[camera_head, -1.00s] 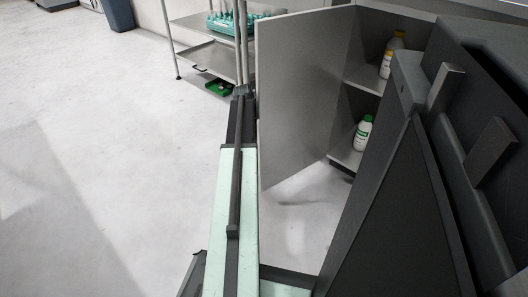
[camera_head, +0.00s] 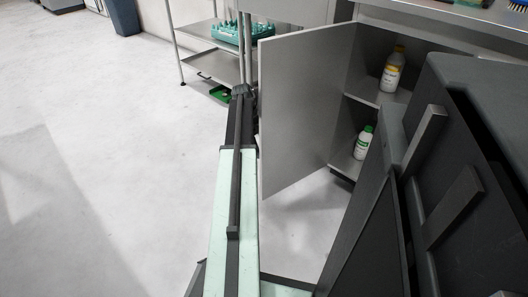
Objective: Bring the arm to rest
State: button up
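No egg tray can be made out for certain.
A grey cabinet door (camera_head: 305,112) stands open left of my arm. Inside are a yellow-labelled bottle (camera_head: 391,72) and a green-capped bottle (camera_head: 363,143). A metal cart (camera_head: 213,64) carries a teal rack (camera_head: 240,28). A blue-grey bin (camera_head: 124,16) stands far back. The left floor is clear.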

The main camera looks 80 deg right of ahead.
jog(key=shift+p+v, duration=0.4)
jog(key=shift+v, duration=0.8)
